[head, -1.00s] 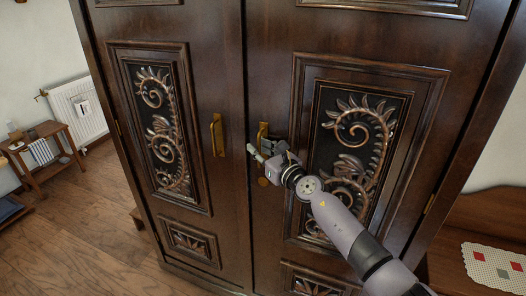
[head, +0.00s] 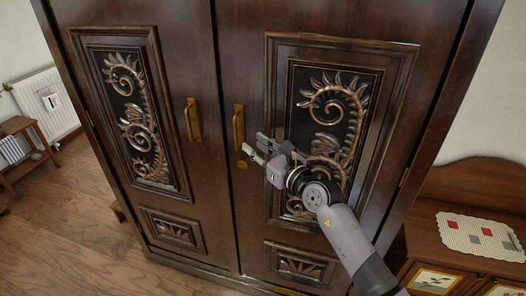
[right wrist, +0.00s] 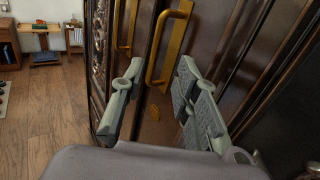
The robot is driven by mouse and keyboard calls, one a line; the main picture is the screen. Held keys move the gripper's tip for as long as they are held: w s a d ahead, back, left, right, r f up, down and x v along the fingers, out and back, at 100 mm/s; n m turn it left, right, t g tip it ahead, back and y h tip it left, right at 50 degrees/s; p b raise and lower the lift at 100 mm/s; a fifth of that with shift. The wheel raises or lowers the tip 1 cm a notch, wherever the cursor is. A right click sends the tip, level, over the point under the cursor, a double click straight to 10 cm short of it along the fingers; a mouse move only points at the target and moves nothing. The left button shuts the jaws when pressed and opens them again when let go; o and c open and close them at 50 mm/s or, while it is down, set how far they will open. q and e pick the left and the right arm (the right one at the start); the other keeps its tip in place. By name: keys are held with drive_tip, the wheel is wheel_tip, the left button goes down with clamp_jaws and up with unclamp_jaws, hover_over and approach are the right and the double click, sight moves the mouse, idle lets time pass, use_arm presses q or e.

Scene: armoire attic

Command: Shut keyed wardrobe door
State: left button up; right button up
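The dark wooden wardrobe has a left door (head: 170,60) and a right door (head: 240,60), both with carved panels. The doors look about flush at the seam, but I cannot tell whether a small gap remains. Brass handles stand on the left door (head: 193,120) and the right door (head: 239,127). A brass keyhole plate (head: 242,165) sits below the right handle; I see no key. My right gripper (head: 256,147) is in front of the right door, beside its handle. In the right wrist view its fingers (right wrist: 160,75) are apart and empty. My left gripper is out of view.
A wooden cabinet (head: 450,205) with a checked cloth (head: 480,237) stands at the right. A small wooden table (head: 20,150) and a white radiator (head: 48,103) are at the left. The wooden floor (head: 70,240) at lower left is clear.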

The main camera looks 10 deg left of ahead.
drive_tip(key=shift+v, duration=1.2)
